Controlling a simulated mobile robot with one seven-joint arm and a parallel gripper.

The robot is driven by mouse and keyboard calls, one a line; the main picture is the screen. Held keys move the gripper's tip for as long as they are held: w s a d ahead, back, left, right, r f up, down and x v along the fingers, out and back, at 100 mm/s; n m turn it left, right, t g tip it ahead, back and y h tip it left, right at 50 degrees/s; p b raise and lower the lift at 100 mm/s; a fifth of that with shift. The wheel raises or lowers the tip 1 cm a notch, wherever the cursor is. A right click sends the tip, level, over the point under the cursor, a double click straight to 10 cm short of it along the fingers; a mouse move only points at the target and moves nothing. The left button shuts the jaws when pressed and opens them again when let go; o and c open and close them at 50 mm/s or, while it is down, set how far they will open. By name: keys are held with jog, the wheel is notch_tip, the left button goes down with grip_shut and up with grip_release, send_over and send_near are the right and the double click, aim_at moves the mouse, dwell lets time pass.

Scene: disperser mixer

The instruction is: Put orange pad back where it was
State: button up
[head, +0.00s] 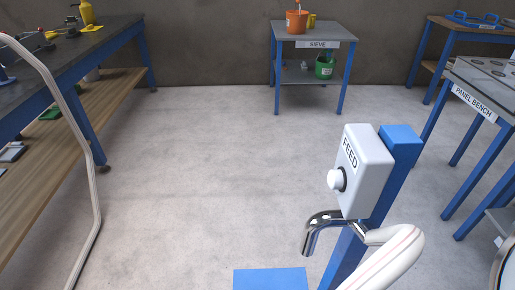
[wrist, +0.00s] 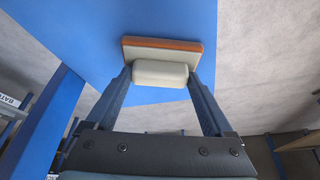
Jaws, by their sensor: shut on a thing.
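The orange pad (wrist: 165,53) shows at the upper middle of the wrist view. It has a thin orange edge along its far side, a pale face and a cream block-shaped grip. My gripper (wrist: 160,76) is shut on that cream grip, with one dark blue finger on each side. A flat blue surface (wrist: 90,35) lies behind the pad; whether the pad touches it cannot be told. Neither the pad nor my gripper shows in the head view.
A white FEED box (head: 362,170) with a round knob stands on a blue post. A chrome spout and pale hose (head: 395,255) are below it. A long workbench (head: 110,40) is left, the SIEVE table (head: 310,42) at the back, the PANEL BENCH (head: 475,100) right. The middle floor is clear.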

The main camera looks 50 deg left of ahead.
jog(key=o, duration=1.1)
jog(key=shift+f, duration=0.1)
jog(key=shift+c, duration=0.2)
jog(key=p+v, duration=0.5)
jog(key=v, duration=0.7)
jog(key=shift+r, duration=0.2)
